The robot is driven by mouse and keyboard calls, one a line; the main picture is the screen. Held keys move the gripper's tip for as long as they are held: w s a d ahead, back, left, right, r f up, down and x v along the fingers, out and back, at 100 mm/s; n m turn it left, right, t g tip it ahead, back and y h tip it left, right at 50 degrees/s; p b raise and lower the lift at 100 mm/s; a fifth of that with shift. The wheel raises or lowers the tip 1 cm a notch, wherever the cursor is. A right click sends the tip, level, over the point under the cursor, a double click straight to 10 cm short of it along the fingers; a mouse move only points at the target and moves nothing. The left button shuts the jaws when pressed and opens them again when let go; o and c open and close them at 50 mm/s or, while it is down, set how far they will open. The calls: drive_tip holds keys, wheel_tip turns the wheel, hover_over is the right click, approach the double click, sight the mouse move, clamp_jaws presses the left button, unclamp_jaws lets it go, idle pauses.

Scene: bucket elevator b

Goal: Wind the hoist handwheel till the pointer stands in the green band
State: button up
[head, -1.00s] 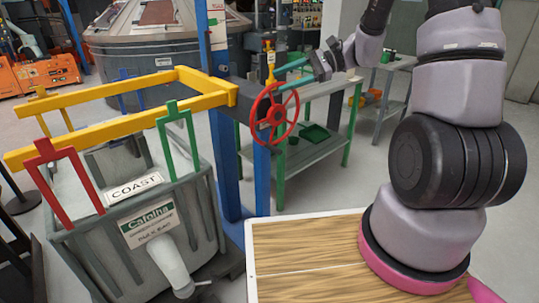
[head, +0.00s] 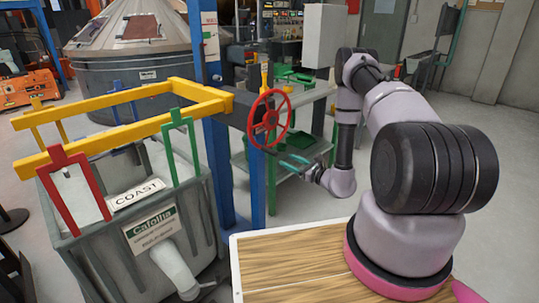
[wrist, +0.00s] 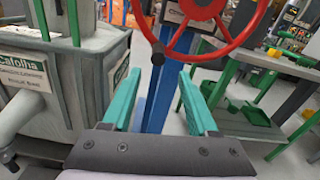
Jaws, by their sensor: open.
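The red handwheel (head: 269,117) stands upright on the dark arm of the blue post, facing right. Its lower rim (wrist: 203,57) crosses the top of the wrist view. My gripper (head: 293,164) is below and to the right of the wheel in the head view, apart from it. Its two teal fingers are spread with nothing between them in the wrist view (wrist: 160,98). The blue post shows beyond the gap. I cannot make out a pointer or a green band on a scale.
A grey tub (head: 95,240) with red and green brackets stands at left under a yellow frame (head: 120,135). A green-legged bench (head: 305,150) stands behind the wheel. A wooden tabletop (head: 300,262) lies in front. Grey floor is open at right.

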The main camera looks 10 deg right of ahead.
sight(271, 152)
drive_tip(key=x, duration=1)
drive_tip(key=shift+w+a, duration=0.15)
drive_tip(key=shift+w, duration=0.05)
drive_tip(key=shift+r, duration=0.1)
clamp_jaws()
